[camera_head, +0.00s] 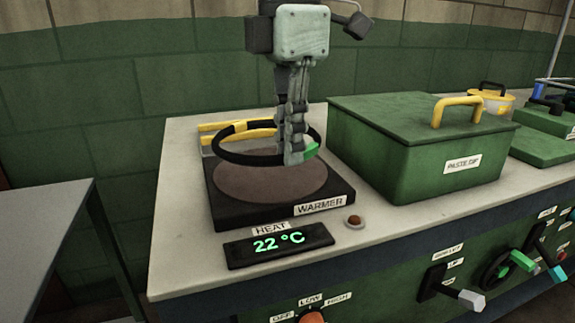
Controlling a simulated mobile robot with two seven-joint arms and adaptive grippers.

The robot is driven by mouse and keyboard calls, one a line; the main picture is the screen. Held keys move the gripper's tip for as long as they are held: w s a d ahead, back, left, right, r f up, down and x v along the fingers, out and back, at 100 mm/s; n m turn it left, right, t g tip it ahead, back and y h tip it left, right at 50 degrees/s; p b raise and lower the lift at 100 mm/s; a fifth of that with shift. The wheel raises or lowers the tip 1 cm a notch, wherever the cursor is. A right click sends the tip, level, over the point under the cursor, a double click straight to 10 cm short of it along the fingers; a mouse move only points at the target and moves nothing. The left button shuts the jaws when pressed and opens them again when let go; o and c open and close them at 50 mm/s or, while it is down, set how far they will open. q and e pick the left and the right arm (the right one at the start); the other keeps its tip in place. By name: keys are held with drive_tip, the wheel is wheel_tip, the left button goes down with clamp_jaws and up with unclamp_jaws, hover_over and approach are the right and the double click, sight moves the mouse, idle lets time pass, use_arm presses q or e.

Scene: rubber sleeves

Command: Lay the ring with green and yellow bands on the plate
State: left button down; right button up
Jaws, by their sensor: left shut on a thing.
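The black ring (223,154) has a yellow band at its upper left and a green band at its right. My left gripper (294,158) is shut on the ring near the green band and holds it above the warmer. The ring is roughly level and appears apart from the surface below. The plate (262,186) is a round brownish disc on the black warmer base (285,212). The gripper hides a small part of the ring. My right gripper is not in view.
A green box (390,160) labelled "PASTE DIP" with a yellow-handled lid stands right of the warmer. Yellow bars (215,126) lie behind the ring. A display (278,243) reads 22 °C in front. The counter's left front (190,245) is clear.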

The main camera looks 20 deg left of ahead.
use_arm(q)
hover_over(290, 191)
drive_tip(key=f, duration=0.2)
drive_tip(key=shift+s+f, duration=0.3)
drive_tip(key=shift+f, duration=0.1)
drive_tip(key=shift+w+f, duration=0.15)
drive_tip(key=shift+w, duration=0.1)
drive_tip(key=shift+w+f+p, duration=0.1)
drive_tip(key=shift+f+p, duration=0.2)
wheel_tip(290, 191, down, 4)
drive_tip(key=shift+r, duration=0.25)
drive_tip(key=c, duration=1.6)
unclamp_jaws()
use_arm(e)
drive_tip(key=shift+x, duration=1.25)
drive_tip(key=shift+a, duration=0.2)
